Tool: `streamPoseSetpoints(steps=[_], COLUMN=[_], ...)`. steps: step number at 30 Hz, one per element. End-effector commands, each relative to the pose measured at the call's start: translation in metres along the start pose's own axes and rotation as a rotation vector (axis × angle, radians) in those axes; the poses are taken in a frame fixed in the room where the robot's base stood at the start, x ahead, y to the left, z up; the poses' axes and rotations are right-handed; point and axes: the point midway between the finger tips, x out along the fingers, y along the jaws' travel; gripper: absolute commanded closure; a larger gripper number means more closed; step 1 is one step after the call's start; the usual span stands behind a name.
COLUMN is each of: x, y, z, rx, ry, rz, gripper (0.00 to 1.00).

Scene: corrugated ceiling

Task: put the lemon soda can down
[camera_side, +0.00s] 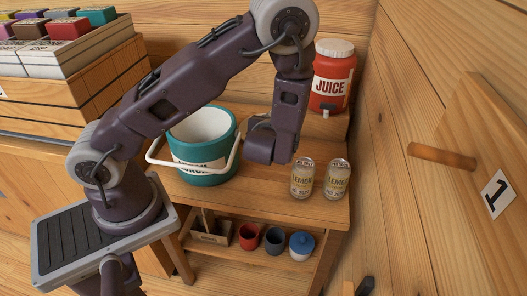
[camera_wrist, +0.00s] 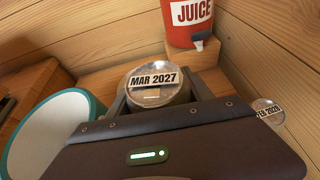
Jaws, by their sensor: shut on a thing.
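A lemon soda can (camera_side: 303,180) with a pale yellow label and silver top is upright at the table's right part, beside my gripper (camera_side: 287,160). In the wrist view this can (camera_wrist: 158,82), its lid marked "MAR 2027", sits between the two fingers of my gripper (camera_wrist: 160,95), which is shut on it. A second lemon can (camera_side: 337,180) stands upright just to its right; its lid also shows in the wrist view (camera_wrist: 267,110). I cannot tell whether the held can touches the table or is slightly above it.
A teal and white lunch bucket (camera_side: 205,166) with a white handle stands left of my gripper. A red juice jug (camera_side: 333,82) stands on a raised ledge behind. Cups (camera_side: 248,236) sit on the shelf below. A wooden wall borders the right; bare tabletop (camera_side: 262,192) shows in front.

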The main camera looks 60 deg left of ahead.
Motion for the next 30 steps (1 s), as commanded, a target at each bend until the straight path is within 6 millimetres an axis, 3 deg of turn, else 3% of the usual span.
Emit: streamPoseSetpoints(steps=[3,9,22,30], x=[0.043,0.078,0.111,0.113], y=[0.030,0.056,0.057,0.056], z=[-0.003,-0.017,-0.094,-0.100], rx=[-0.049,-0.083,-0.084,-0.087], ry=[-0.002,0.002,0.000,-0.001], rz=[0.117,0.204,0.205,0.204], gripper=[1.00,1.00,1.00,1.00])
